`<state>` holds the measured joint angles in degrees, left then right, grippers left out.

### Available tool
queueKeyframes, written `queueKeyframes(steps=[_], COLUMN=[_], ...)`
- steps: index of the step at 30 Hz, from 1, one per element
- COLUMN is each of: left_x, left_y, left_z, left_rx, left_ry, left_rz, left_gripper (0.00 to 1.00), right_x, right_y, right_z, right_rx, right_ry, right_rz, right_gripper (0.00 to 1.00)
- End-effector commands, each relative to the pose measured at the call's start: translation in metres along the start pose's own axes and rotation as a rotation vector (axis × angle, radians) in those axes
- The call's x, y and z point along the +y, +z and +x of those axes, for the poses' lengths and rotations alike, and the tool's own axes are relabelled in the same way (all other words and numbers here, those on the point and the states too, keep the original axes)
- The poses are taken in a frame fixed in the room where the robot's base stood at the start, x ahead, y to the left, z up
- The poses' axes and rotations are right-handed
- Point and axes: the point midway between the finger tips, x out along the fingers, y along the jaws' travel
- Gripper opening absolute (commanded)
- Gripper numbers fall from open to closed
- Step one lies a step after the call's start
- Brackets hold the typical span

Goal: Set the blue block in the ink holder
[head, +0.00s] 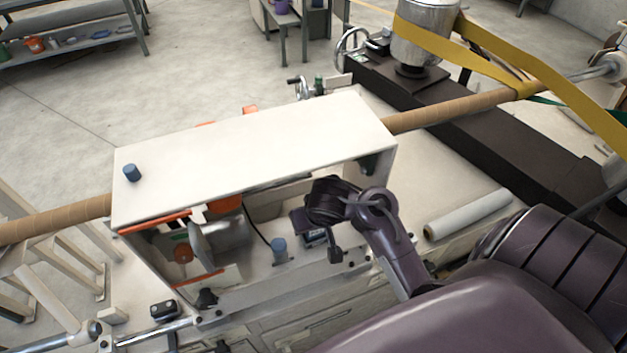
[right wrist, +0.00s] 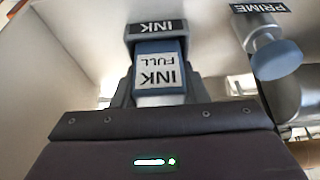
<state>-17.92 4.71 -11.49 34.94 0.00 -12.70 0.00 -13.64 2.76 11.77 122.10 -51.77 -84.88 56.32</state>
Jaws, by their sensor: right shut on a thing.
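The blue block (right wrist: 150,50) carries a white label reading "INK FULL", upside down in the right wrist view. The ink holder (right wrist: 156,28), a grey part marked "INK", is directly beyond it. The block's far end meets or overlaps the holder in this view; I cannot tell how deep it sits. My right gripper (right wrist: 158,92) is shut on the block, one finger on each side. In the head view my right gripper (head: 314,226) reaches into the front opening of the white housing, and my wrist hides much of the block. My left gripper is not in view.
A blue-capped knob (right wrist: 277,60) under a "PRIME" label stands right of the block; it also shows in the head view (head: 279,246). The white housing (head: 250,150) closes over my gripper. A brown tube (head: 455,108) runs through it. A white roll (head: 468,214) lies at the right.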

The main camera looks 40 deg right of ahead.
Motion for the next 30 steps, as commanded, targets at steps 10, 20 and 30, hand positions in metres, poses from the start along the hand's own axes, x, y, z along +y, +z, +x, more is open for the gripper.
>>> queueKeyframes(steps=[10,20,30], left_x=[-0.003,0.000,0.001], left_y=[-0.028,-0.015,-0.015], left_z=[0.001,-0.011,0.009], left_rx=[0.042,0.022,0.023], left_ry=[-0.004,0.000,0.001], left_rz=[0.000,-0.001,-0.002], left_gripper=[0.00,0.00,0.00], right_x=[0.000,-0.001,0.001], right_y=[0.004,-0.001,0.046], right_z=[0.005,-0.017,-0.053], right_rx=[-0.009,-0.009,-0.007], right_ry=[0.001,-0.003,0.002], right_rz=[-0.001,0.003,-0.001], right_gripper=[0.58,0.62,0.62])
